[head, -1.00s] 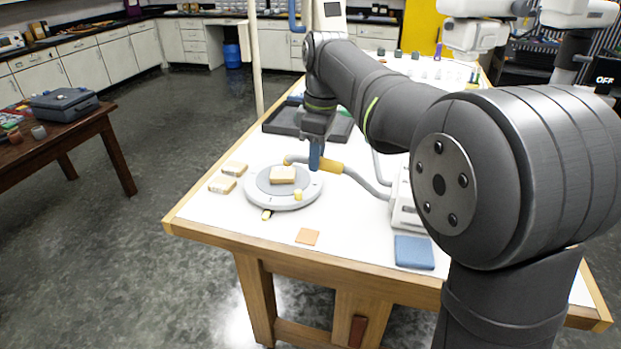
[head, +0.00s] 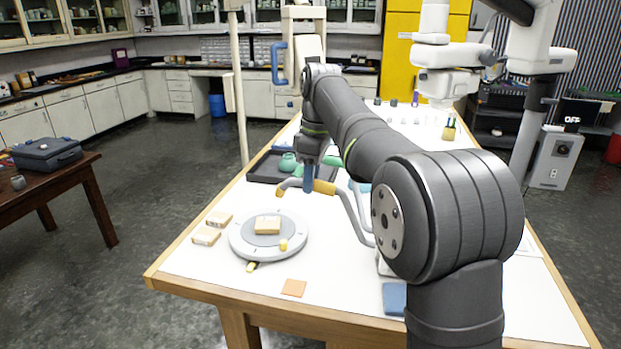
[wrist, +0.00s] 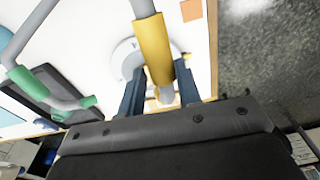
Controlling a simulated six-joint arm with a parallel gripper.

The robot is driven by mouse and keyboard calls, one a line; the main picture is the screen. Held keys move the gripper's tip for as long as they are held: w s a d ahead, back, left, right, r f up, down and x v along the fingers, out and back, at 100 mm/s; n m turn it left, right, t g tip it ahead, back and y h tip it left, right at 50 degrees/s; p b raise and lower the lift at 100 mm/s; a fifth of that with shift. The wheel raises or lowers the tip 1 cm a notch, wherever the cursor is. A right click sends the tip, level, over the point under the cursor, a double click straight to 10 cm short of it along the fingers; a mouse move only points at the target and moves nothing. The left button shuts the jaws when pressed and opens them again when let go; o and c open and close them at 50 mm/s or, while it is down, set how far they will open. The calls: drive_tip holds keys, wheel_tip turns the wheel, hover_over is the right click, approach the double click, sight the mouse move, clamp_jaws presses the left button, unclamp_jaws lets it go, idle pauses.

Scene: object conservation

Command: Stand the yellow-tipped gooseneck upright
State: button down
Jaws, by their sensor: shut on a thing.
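The yellow-tipped gooseneck is a grey bent tube with a yellow sleeve (head: 324,187) near its front end; its short end bends down to the left. My gripper (head: 308,186) is shut on it at the sleeve, above the far edge of the round turntable. In the wrist view the yellow sleeve (wrist: 153,48) lies between my two dark-blue fingers (wrist: 160,92). The tube runs back to the right and down, and my arm hides its base. The neck leans out to the left rather than standing upright.
The grey turntable (head: 238,243) carries a tan block (head: 267,225). Two more blocks (head: 206,236) lie left of it. An orange square (head: 293,288) and a blue pad (head: 394,298) lie in front.

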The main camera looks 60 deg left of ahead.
drive_tip(key=shift+w+a+f, duration=0.2)
drive_tip(key=shift+w, duration=0.25)
drive_tip(key=c, duration=1.1)
unclamp_jaws()
drive_tip(key=shift+w+a+f, duration=0.1)
drive_tip(key=shift+w+a, duration=0.05)
drive_tip(key=shift+a, duration=0.05)
drive_tip(key=shift+c, duration=0.2)
drive_tip(key=shift+s+d, duration=0.1)
drive_tip(key=shift+s, duration=0.1)
drive_tip(key=shift+w+d+r, duration=0.15)
drive_tip(key=shift+r, duration=1.8)
drive_tip(key=shift+w+d+r, duration=0.1)
drive_tip(key=shift+r, duration=1.8)
